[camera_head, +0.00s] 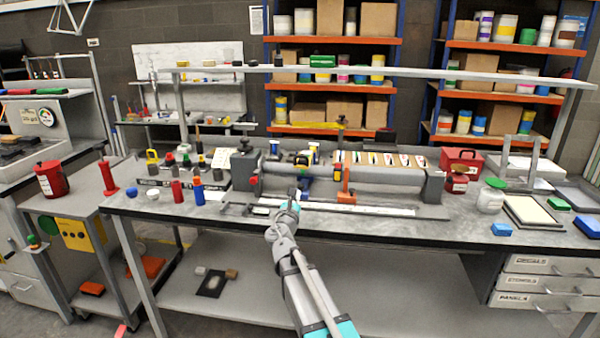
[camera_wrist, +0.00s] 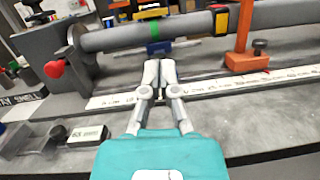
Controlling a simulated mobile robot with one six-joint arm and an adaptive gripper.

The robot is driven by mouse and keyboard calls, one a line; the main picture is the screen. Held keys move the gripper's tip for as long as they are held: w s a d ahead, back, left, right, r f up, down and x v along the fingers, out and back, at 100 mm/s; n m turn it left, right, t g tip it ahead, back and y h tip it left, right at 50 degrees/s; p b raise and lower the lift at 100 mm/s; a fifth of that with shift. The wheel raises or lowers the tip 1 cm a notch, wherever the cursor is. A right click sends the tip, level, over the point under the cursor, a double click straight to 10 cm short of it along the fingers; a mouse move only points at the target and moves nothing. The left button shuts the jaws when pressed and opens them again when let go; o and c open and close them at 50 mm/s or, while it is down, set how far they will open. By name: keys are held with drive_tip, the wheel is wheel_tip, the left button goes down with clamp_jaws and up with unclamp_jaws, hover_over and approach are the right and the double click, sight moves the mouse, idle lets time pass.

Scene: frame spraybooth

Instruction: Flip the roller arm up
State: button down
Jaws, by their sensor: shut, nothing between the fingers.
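A fixture with a long grey tube (camera_head: 385,178) lies across the bench, and the tube (camera_wrist: 115,38) crosses the top of the wrist view. An orange upright (camera_head: 346,185) stands at its front, with its orange foot also in the wrist view (camera_wrist: 240,62). A blue support with a green band (camera_wrist: 152,28) is at the tube, left of the orange upright. I cannot tell for certain which part is the roller arm. My gripper (camera_head: 294,197) is shut and empty in front of the tube; its fingertips (camera_wrist: 151,66) are together over the white scale strip (camera_wrist: 210,90).
A grey end block (camera_head: 246,168) with a red knob (camera_wrist: 54,69) stands left of my gripper. Blue and red bottles (camera_head: 198,191) stand farther left. A red box (camera_head: 461,162) and a white jar (camera_head: 490,201) are at right. An overhead rail (camera_head: 400,72) spans the bench.

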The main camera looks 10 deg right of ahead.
sight(300, 167)
drive_tip(key=shift+w+a+n+y, duration=0.3)
drive_tip(key=shift+a+n+y, duration=0.15)
drive_tip(key=shift+n, duration=0.25)
drive_tip(key=p+x, duration=0.1)
drive_tip(key=x, duration=0.6)
drive_tip(key=r+p+x, duration=0.1)
drive_tip(key=x, duration=0.2)
drive_tip(key=shift+w+r+p, duration=0.15)
drive_tip(key=shift+w+p, duration=0.1)
drive_tip(key=shift+p, duration=0.1)
drive_tip(key=shift+w+d+r+p, duration=0.15)
drive_tip(key=shift+w+r+p, duration=0.2)
drive_tip(key=shift+r+p, duration=0.3)
drive_tip(key=shift+w+d+r+p, duration=0.15)
drive_tip(key=shift+w+r+p, duration=0.25)
drive_tip(key=shift+r+p, duration=0.2)
drive_tip(key=shift+a+r, duration=0.1)
